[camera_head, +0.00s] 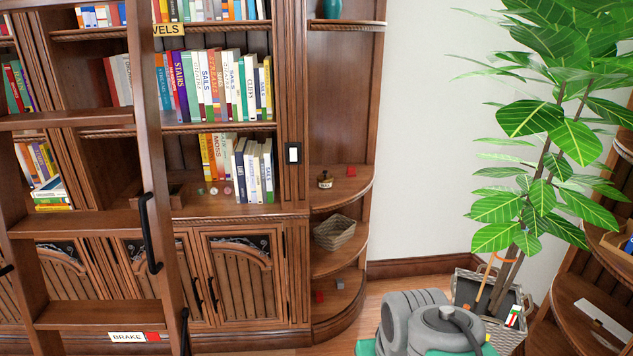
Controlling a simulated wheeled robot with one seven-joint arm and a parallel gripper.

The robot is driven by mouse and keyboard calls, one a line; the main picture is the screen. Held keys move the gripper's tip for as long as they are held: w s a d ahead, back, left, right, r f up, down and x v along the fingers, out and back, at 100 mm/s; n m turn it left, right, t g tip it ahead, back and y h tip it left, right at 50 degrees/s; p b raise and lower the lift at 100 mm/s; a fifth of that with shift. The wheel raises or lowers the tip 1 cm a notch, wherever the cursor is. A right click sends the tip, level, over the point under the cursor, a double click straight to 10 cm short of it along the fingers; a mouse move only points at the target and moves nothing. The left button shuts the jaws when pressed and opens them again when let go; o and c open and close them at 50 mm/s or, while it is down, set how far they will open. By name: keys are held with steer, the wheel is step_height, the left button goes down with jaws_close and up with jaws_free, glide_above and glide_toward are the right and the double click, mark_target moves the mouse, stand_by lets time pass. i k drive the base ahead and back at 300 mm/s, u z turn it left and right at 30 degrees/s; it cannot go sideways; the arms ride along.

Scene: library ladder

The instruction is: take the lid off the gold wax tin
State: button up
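A small dark brown and gold container with a pale label (325,181), which looks like the wax tin, stands upright on the upper rounded corner shelf (340,192). Its top seems covered, but it is too small to tell the lid from the body clearly. Grey links of my own arm show at the bottom, right of centre, well below and to the right of the tin. I cannot see my gripper's fingers in this view. Nothing touches the tin from my side.
A red block (351,171) sits right of the tin. A wicker basket (334,232) is on the shelf below. The wooden ladder (155,180) stands at left before the bookcase. A potted plant (530,160) with broad leaves fills the right. Bare wall lies between shelf and plant.

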mark_target(326, 177)
steer(key=u, duration=0.05)
steer(key=i, duration=2.1)
steer(key=u, duration=0.55)
steer(key=i, duration=0.5)
